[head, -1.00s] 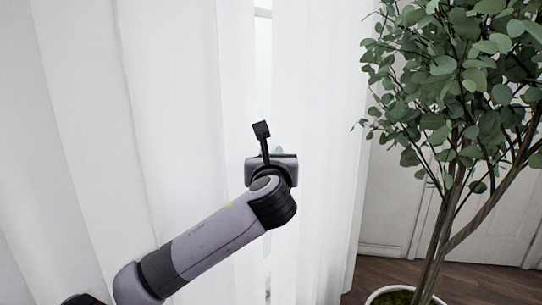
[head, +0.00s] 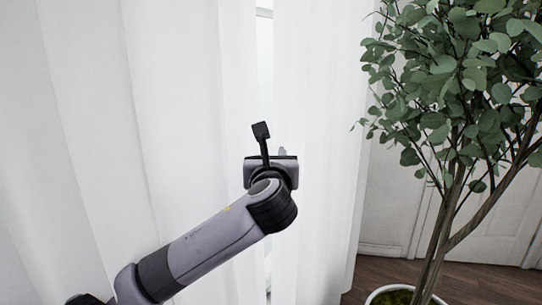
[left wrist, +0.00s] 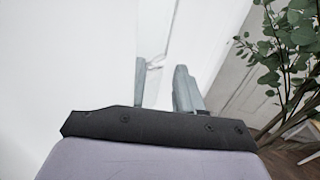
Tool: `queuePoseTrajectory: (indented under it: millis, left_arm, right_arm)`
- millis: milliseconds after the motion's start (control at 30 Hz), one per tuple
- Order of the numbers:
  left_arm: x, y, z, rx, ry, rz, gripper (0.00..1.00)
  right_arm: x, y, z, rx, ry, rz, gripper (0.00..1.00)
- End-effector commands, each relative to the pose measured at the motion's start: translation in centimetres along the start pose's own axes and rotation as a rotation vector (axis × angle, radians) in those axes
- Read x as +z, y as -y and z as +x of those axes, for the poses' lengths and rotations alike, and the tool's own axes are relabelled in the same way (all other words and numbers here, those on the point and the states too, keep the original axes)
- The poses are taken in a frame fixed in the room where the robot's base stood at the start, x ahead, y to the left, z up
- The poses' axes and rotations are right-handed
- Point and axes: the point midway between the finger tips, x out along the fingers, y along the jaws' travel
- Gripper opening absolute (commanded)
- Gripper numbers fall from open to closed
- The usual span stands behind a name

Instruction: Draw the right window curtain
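A white curtain panel (head: 318,110) hangs in folds on the right of a narrow bright gap in the head view. Another white panel (head: 170,90) fills the left side. My left gripper (head: 282,152) is in front of the right panel, close to its edge along the gap. Most of it is hidden behind my wrist in the head view. In the left wrist view its two grey fingers (left wrist: 163,85) stand apart, with white cloth showing behind and between them. I cannot tell whether they touch the cloth. My right gripper is not in view.
A leafy potted tree (head: 455,110) stands to the right of the curtain, its pot (head: 398,296) on the dark wood floor (head: 480,280). A pale panelled wall or door (head: 490,232) is behind it. Some floor shows between curtain and pot.

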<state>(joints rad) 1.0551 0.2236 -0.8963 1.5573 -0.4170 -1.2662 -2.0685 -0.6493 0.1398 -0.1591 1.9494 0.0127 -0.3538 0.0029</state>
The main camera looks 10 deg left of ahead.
Motion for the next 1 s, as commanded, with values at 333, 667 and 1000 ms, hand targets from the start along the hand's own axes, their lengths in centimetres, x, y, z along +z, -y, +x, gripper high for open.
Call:
queuePoseTrajectory:
  millis: [333, 667, 1000]
  left_arm:
    - [-0.2, 0.0, -4.6, -0.002, 0.0, 0.001, 0.35]
    - [-0.1, -0.1, -6.0, 0.001, -0.001, 0.001, 0.35]
    - [-0.1, -0.1, -6.0, 0.0, -0.001, 0.001, 0.35]
  right_arm:
    - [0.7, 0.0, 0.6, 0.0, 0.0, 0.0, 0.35]
    - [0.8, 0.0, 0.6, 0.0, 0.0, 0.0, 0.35]
    - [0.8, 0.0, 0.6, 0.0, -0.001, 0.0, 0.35]
